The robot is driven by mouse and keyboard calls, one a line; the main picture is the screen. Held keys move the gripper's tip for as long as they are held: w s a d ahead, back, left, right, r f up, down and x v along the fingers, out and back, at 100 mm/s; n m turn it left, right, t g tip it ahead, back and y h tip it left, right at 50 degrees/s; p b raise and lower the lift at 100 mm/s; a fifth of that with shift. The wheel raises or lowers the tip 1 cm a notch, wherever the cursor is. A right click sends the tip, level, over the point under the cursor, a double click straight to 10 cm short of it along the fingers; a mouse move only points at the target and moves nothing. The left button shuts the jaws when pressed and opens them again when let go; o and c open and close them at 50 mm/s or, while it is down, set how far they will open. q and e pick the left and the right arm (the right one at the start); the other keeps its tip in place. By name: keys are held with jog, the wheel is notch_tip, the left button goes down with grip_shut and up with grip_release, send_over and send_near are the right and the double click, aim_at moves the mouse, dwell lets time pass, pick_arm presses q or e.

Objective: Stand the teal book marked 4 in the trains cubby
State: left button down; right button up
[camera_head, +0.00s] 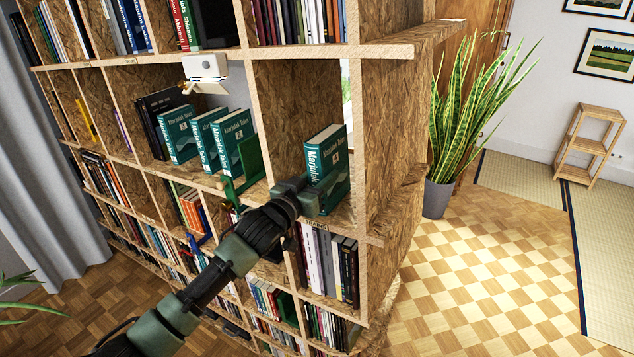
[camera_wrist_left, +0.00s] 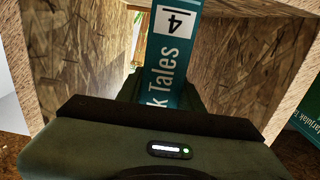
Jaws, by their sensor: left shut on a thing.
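The teal book marked 4 (camera_head: 328,165) is upright in the open cubby (camera_head: 285,110) at the right end of the middle row. Its spine faces out, and the 4 shows in the left wrist view (camera_wrist_left: 172,30). My left gripper (camera_head: 313,198) is shut on the lower part of this book at the cubby's front. The fingers and the book's lower end are partly hidden, so I cannot tell whether it touches the shelf board. The small label (camera_head: 314,224) below this cubby is too small to read surely.
Three similar teal books (camera_head: 232,140) and a green bookend (camera_head: 250,160) stand in the cubby to the left, beyond a wooden divider. A white device (camera_head: 205,67) hangs above them. The cubby around the held book is otherwise empty. A potted plant (camera_head: 438,198) stands right of the bookwall.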

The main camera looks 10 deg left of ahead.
aim_at(315, 183)
pick_arm(q)
jog(key=shift+r+b+x, duration=0.1)
jog(key=shift+b+x, duration=0.3)
jog(key=shift+x, duration=0.7)
jog(key=shift+r+b+x, duration=0.15)
jog(key=shift+b+x, duration=0.2)
jog(key=shift+x, duration=0.75)
jog(key=shift+f, duration=0.15)
jog(key=c, duration=0.8)
grip_release()
jog(key=shift+s, duration=0.1)
jog(key=shift+c, duration=0.2)
jog(key=shift+f, duration=0.35)
jog(key=shift+s+a, duration=0.15)
jog(key=shift+s, duration=0.25)
jog(key=b+v, duration=0.2)
jog(key=v, duration=0.4)
jog(key=shift+r, duration=0.15)
jog(key=shift+s+a+r+b, duration=0.15)
jog(key=shift+s+b, duration=0.15)
jog(key=shift+s, duration=0.25)
